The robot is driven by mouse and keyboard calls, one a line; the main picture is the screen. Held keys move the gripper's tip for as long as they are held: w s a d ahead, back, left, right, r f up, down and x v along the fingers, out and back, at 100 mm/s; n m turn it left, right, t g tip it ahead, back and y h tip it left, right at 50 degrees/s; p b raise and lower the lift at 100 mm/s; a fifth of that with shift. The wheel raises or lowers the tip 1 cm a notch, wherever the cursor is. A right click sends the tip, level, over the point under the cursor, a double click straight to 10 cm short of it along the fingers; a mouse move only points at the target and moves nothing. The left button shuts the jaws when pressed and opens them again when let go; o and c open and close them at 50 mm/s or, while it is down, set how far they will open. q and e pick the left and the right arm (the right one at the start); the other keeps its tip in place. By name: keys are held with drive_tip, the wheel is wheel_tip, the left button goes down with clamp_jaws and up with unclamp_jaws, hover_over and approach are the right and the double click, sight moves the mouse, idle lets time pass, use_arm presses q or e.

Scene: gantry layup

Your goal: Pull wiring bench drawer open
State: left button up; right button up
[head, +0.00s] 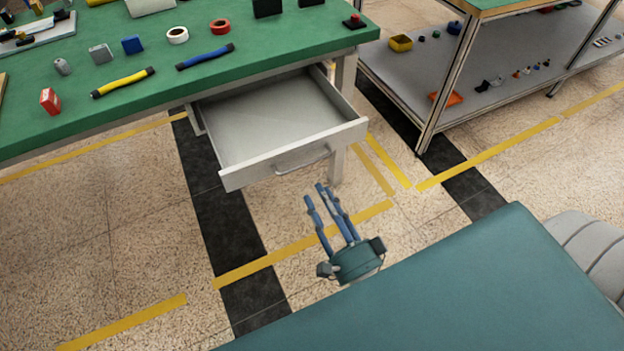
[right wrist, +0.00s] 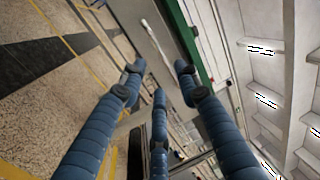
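The wiring bench drawer (head: 270,115) is pulled out from under the green-topped bench (head: 135,65) in the head view; its grey inside looks empty. A bar handle (head: 302,160) sits on its front panel. My right gripper (head: 318,192) is just in front of and below the handle, its blue fingers spread apart and empty, with a visible gap to the handle. In the right wrist view the open fingers (right wrist: 160,75) point toward the drawer front, and the pale handle (right wrist: 155,42) shows beyond them. My left gripper is not in view.
The bench top carries a yellow-black tool (head: 123,82), a blue tool (head: 205,56), tape rolls and small boxes. A shelved bench (head: 480,85) with small parts stands at the right. The floor in front of the drawer is clear, with yellow and black markings.

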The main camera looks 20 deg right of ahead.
drive_tip(key=shift+s+f, duration=0.25)
drive_tip(key=shift+s, duration=0.95)
drive_tip(key=shift+s+f, duration=0.2)
drive_tip(key=shift+s, duration=0.95)
